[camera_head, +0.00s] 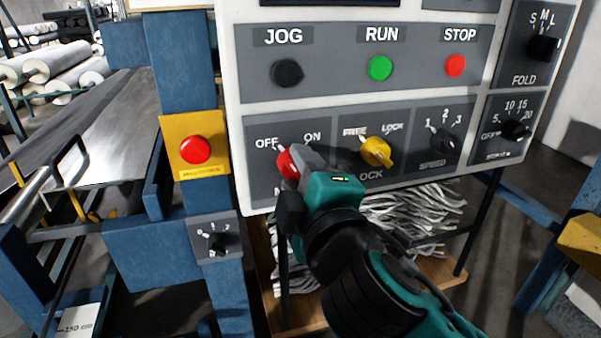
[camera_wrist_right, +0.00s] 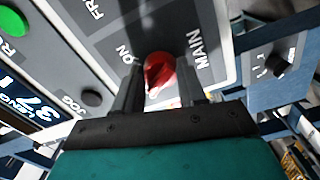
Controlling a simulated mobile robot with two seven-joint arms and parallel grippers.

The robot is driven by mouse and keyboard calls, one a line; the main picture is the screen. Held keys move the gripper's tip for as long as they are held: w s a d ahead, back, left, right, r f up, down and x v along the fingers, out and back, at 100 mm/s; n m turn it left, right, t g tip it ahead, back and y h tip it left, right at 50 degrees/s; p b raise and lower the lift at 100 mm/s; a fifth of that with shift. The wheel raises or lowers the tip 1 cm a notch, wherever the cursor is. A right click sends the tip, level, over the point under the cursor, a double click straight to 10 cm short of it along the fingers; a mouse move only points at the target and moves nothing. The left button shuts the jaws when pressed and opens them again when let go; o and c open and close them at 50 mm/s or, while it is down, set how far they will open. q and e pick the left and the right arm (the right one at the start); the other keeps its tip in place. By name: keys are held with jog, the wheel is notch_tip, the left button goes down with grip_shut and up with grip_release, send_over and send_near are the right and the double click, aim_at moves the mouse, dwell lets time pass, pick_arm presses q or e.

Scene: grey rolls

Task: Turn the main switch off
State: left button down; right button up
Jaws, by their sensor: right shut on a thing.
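The main switch (camera_head: 287,164) is a red rotary knob on the lower left of the control panel (camera_head: 232,90), with OFF and ON printed above it. In the head view the knob's tip points up and left, toward the OFF side. My left gripper is not in view.
A yellow knob (camera_head: 377,151) marked FREE and LOCK sits just right of the main switch. Black JOG (camera_head: 287,72), green RUN (camera_head: 380,68) and red STOP (camera_head: 455,65) buttons are above. A red button on a yellow plate (camera_head: 195,150) is on the blue post at left.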

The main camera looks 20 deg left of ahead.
jog(key=shift+r+n, duration=0.1)
jog(key=shift+n, duration=1.2)
jog(key=o, duration=1.1)
jog(key=shift+c, duration=0.2)
